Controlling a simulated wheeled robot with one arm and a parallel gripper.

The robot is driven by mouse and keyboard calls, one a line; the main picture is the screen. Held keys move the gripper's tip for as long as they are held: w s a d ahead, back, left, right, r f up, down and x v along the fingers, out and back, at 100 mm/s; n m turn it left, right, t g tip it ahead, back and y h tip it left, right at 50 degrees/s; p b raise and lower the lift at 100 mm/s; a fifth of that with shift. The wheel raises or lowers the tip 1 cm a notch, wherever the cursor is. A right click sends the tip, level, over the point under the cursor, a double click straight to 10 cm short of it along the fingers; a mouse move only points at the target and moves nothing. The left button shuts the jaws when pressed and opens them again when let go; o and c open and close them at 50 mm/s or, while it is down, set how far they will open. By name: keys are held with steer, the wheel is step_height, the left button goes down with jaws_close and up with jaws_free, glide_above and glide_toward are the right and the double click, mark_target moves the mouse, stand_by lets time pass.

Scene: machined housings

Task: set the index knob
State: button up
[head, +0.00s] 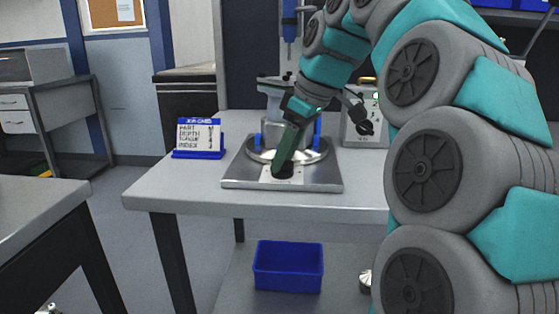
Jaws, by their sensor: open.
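The index knob (283,174) looks like a small dark round piece on a pale label patch at the front of a metal base plate (238,176). The plate lies on the grey workbench (160,195). My gripper (283,163) reaches down from the upper right, its dark green end tilted and right over the knob. It is open, and its end hides the knob's upper part. I cannot tell whether it touches the knob, nor which way the knob points. Behind it a round silver fixture (258,154) with blue uprights (317,134) stands on the plate, partly covered by my arm.
A small sign in a blue stand (198,154) is left of the plate. A grey box (351,133) with a dark knob or lever stands behind right. A blue bin (288,266) sits on the lower shelf. The bench's front left is clear.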

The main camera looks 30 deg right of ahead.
steer(key=shift+c, duration=0.3)
jaws_close()
stand_by(0.3)
